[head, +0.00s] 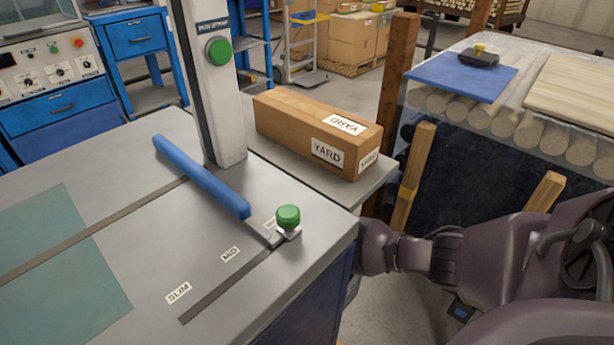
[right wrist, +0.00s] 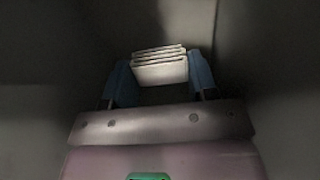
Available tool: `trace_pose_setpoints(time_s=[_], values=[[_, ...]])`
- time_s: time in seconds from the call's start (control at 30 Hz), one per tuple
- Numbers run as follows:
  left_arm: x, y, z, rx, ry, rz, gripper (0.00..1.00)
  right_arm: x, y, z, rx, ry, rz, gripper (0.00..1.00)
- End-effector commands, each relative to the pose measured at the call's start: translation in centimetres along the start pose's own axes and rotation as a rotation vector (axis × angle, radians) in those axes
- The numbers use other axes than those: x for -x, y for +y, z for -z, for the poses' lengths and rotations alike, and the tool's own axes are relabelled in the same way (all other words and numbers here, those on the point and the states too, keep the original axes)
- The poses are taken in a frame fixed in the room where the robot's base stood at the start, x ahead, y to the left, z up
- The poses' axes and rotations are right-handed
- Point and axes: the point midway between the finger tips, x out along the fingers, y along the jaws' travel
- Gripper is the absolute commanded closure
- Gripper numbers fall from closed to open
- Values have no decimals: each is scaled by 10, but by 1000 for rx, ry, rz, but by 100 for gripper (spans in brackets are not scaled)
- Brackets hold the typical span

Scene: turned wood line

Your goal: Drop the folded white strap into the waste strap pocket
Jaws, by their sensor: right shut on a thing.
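The folded white strap (right wrist: 160,66) shows in the right wrist view as a small stack of pale layers. My right gripper (right wrist: 161,82) is shut on it, with a blue finger against each side. Dark grey walls surround the gripper and strap, as if inside a narrow space; I cannot tell for certain that this is the waste strap pocket. In the head view my right arm reaches left behind the table's right edge, and its gripper is hidden there. My left gripper is not in view.
A grey table (head: 90,170) has a blue bar (head: 200,177) and a green knob (head: 288,216) on it. A cardboard box (head: 318,128) labelled YARD lies behind. A wooden post (head: 393,100) and a stack of round logs (head: 500,118) stand to the right.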

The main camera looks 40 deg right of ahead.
Motion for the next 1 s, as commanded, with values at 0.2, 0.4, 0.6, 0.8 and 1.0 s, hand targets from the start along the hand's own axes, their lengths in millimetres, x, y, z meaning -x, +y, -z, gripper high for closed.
trace_pose_setpoints(time_s=[0.2,0.4,0.6,0.8,1.0], values=[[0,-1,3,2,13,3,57,-1,1,2,0,4,-1,69],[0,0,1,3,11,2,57,-5,0,1,0,2,-1,69],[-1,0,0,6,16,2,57,-10,0,1,0,1,-1,69],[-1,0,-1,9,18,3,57,-14,0,1,0,2,-1,69],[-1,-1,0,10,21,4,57,-13,0,1,0,3,-1,30]])
